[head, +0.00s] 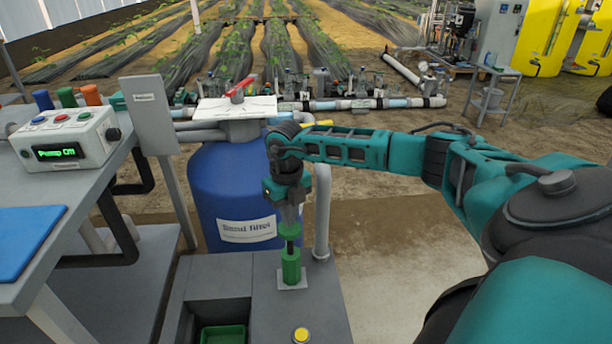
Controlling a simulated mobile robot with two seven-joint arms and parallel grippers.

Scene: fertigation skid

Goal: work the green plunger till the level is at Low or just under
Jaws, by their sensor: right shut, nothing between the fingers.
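The green plunger (291,266) stands upright on a small pale plate on top of a grey cabinet. Its green top knob (289,231) shows above a short dark rod. My right gripper (288,217) points straight down over the knob, shut with nothing between its fingers. Its tips are at or just above the knob; I cannot tell whether they touch. No level scale or Low mark is readable in this view. My left gripper is not in view.
A blue sand filter tank (232,190) with a red-handled valve (240,90) stands behind the cabinet. A yellow button (301,335) and a recess with a green tray (222,334) are in front.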

